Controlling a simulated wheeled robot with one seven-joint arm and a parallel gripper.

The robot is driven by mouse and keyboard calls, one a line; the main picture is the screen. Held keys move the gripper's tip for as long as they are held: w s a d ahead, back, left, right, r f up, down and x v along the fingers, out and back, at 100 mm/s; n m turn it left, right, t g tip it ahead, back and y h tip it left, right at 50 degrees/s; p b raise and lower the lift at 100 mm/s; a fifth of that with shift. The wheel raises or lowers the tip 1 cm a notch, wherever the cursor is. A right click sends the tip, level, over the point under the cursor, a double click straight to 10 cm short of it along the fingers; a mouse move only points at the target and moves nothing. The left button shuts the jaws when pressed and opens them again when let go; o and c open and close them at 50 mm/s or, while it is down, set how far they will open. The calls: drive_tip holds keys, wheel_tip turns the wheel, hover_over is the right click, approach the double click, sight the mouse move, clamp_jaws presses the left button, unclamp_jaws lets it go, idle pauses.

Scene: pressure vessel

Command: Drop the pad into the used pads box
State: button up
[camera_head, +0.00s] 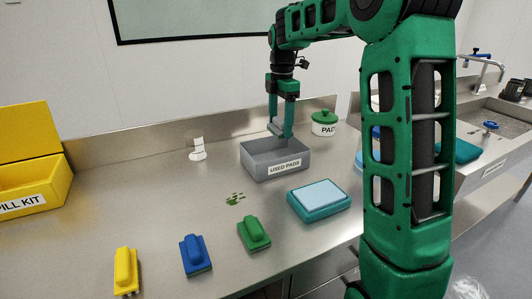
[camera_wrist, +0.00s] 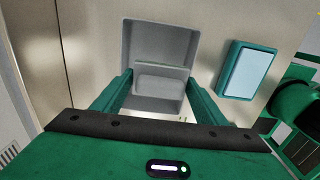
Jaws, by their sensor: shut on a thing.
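The used pads box (camera_head: 284,170) is an open grey box with a "USED PADS" label, on the steel bench in the head view. In the wrist view the box (camera_wrist: 190,42) lies under my fingers. My gripper (camera_head: 281,131) points down at the box, its fingertips near the level of the opening. It is shut on a grey pad (camera_head: 273,129). In the wrist view the pad (camera_wrist: 160,85) spans between the two fingers (camera_wrist: 160,88). I cannot tell exactly how far the pad is above the box floor.
A white jar with a green lid (camera_head: 324,123) stands behind right of the box. A teal tray with a pale blue top (camera_head: 319,198) is in front right. Yellow, blue and green (camera_head: 253,234) handled blocks line the front. A yellow spill kit (camera_head: 30,190) is left.

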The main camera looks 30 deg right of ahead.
drive_tip(key=shift+w+f, duration=0.2)
drive_tip(key=shift+w, duration=0.15)
drive_tip(key=shift+d+f, duration=0.15)
drive_tip(key=shift+f, duration=2.65)
drive_tip(key=o, duration=1.2)
wheel_tip(320, 180, up, 11)
drive_tip(key=shift+f, duration=0.15)
